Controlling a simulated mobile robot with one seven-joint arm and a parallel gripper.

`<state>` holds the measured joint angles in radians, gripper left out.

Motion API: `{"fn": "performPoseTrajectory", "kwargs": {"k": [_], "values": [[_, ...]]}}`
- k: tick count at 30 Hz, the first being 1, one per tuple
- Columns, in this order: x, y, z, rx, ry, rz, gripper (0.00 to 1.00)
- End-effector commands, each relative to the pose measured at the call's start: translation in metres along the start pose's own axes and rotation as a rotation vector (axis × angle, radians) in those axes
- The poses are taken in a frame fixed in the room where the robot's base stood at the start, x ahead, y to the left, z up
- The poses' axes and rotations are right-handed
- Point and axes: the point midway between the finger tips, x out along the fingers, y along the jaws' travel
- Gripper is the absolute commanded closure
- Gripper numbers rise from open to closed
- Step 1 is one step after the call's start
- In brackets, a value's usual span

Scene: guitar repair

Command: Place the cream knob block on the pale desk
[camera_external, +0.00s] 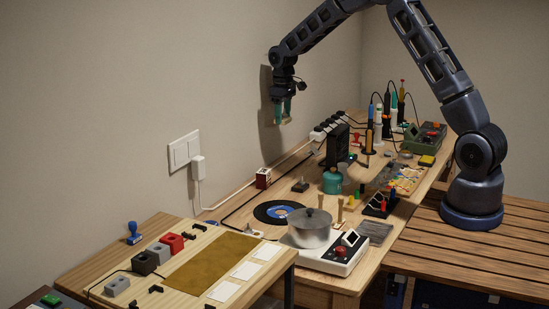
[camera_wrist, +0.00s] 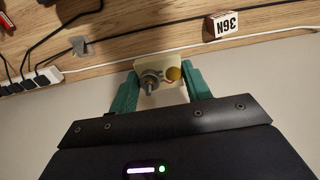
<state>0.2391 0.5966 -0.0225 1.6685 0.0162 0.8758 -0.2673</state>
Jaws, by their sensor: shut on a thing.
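My gripper (camera_external: 282,110) is high in front of the wall, above the back edge of the long wooden bench. Its green fingers are shut on the cream knob block (camera_external: 284,123), well clear of any surface. In the wrist view the cream knob block (camera_wrist: 172,96) sits between the fingers; a grey metal knob with a shaft and a round gold part show on it. A pale wooden desk (camera_external: 208,232) stands at the front left, with a brown mat on it. The long bench (camera_external: 240,193) is also light wood; I cannot tell which is named.
On the front-left desk are a blue stamp (camera_external: 133,232), a red block (camera_external: 171,243), a brown mat (camera_external: 212,262) and white cards. The long bench holds a record (camera_external: 277,212), a pot (camera_external: 309,229), a teal bottle (camera_external: 332,183) and a small box (camera_external: 263,178).

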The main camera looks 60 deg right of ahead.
Motion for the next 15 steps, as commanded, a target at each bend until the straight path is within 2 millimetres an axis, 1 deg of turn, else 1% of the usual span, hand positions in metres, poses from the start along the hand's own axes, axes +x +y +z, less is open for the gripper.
{"fn": "performPoseTrajectory", "kwargs": {"k": [1,3,15], "values": [[0.011,0.000,0.001,0.000,-0.004,-0.001,0.74],[0.026,0.000,0.001,0.000,-0.004,-0.001,0.74],[0.112,-0.001,0.001,-0.001,-0.004,-0.001,0.74]]}}
